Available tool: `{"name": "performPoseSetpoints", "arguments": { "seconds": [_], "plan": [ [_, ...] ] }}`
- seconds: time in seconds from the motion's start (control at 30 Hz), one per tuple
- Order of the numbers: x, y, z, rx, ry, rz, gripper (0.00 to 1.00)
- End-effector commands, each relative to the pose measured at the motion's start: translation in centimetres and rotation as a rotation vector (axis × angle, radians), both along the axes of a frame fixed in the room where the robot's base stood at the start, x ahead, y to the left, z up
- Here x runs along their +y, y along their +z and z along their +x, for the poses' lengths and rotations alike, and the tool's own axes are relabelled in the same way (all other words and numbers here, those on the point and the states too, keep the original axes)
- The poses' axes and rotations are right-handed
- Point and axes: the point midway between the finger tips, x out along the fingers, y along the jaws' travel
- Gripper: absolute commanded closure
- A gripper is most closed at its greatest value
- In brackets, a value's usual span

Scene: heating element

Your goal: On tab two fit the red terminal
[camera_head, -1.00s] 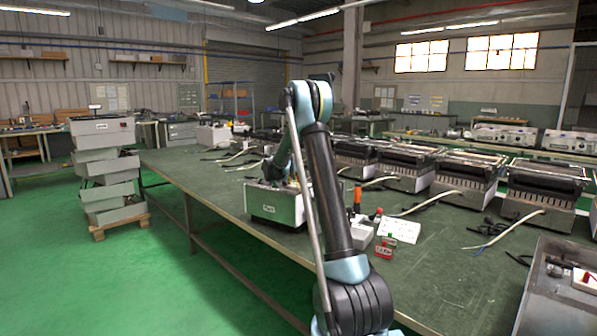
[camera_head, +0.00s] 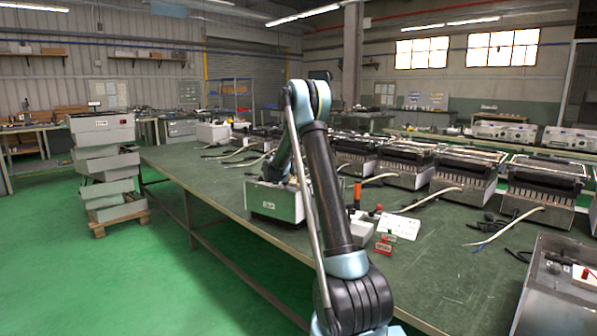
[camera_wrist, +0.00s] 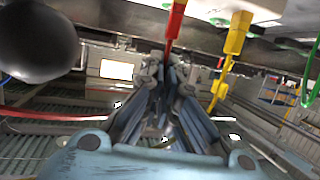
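The red terminal (camera_wrist: 176,20) is at the top of the wrist view. Its narrow lower end meets my gripper (camera_wrist: 165,62), whose fingertips are close together around it. The terminal's upper end reaches the edge of the heater unit; the tab there is too small to make out, so I cannot tell whether it is seated. A yellow terminal (camera_wrist: 238,32) stands to the right, clear of the fingers. In the head view the heater unit (camera_head: 275,202) sits on the green bench, and my arm hides its right side and the gripper.
A red lead (camera_wrist: 50,114) runs in from the left and a green lead (camera_wrist: 309,75) is at the right. On the bench (camera_head: 440,270), an orange-handled tool (camera_head: 357,194), a white card (camera_head: 401,227) and a small red stand (camera_head: 383,245) lie right of the unit.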

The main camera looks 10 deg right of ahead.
Motion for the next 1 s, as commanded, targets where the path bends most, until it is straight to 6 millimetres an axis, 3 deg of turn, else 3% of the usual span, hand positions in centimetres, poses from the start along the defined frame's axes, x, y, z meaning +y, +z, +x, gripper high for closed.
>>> {"name": "performPoseSetpoints", "arguments": {
  "seconds": [0.03,0.13,0.57,1.0],
  "plan": [
    [0.0,0.0,0.0,0.0,0.0,0.0,0.94],
    [0.0,0.0,0.0,0.0,0.0,0.0,0.72],
    [0.4,0.1,-0.4,0.0,0.001,0.0,0.72],
    [5.0,2.2,-5.9,0.001,0.002,0.0,0.72]
  ]
}}
